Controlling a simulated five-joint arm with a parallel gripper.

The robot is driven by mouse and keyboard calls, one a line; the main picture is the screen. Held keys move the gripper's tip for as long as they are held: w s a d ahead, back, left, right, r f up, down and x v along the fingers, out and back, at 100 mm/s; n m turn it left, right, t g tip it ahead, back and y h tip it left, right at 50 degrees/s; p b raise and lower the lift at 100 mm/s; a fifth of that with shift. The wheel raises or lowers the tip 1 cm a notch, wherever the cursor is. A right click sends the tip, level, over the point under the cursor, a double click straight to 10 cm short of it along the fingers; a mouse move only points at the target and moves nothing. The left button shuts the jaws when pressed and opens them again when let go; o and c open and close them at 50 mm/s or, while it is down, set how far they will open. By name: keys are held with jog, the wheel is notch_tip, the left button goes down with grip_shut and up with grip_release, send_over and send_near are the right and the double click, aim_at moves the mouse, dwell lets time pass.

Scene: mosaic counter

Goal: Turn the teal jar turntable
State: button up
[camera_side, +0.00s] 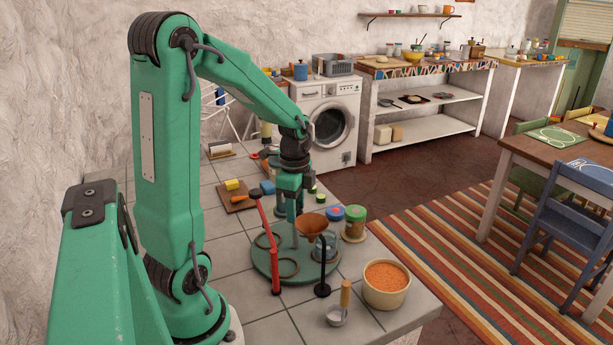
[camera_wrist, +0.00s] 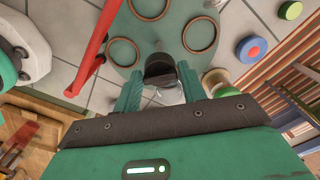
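The teal turntable (camera_side: 262,268) is a round disc on the tiled counter, with brown rings on it. It also shows in the wrist view (camera_wrist: 125,20). A pale upright post stands near its middle in the side view. My gripper (camera_side: 291,212) points down over the disc. In the wrist view, its two green fingers (camera_wrist: 160,82) stand apart, one on each side of a dark rounded piece (camera_wrist: 158,68). I cannot tell whether they touch it. A clear glass jar (camera_side: 326,246) stands at the right of the disc, near the brown funnel (camera_side: 311,223).
A red lever (camera_side: 268,250) rises at the disc's front left, and a black stand (camera_side: 323,270) at its front right. A bowl of orange grains (camera_side: 387,285), a metal scoop (camera_side: 338,315) and a green-lidded jar (camera_side: 355,225) stand to the right. Bare tiles lie at the front left.

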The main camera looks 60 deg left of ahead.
grip_shut()
jog(key=shift+m, duration=4.5)
jog(key=shift+o, duration=2.3)
grip_release()
jog(key=shift+r, duration=0.1)
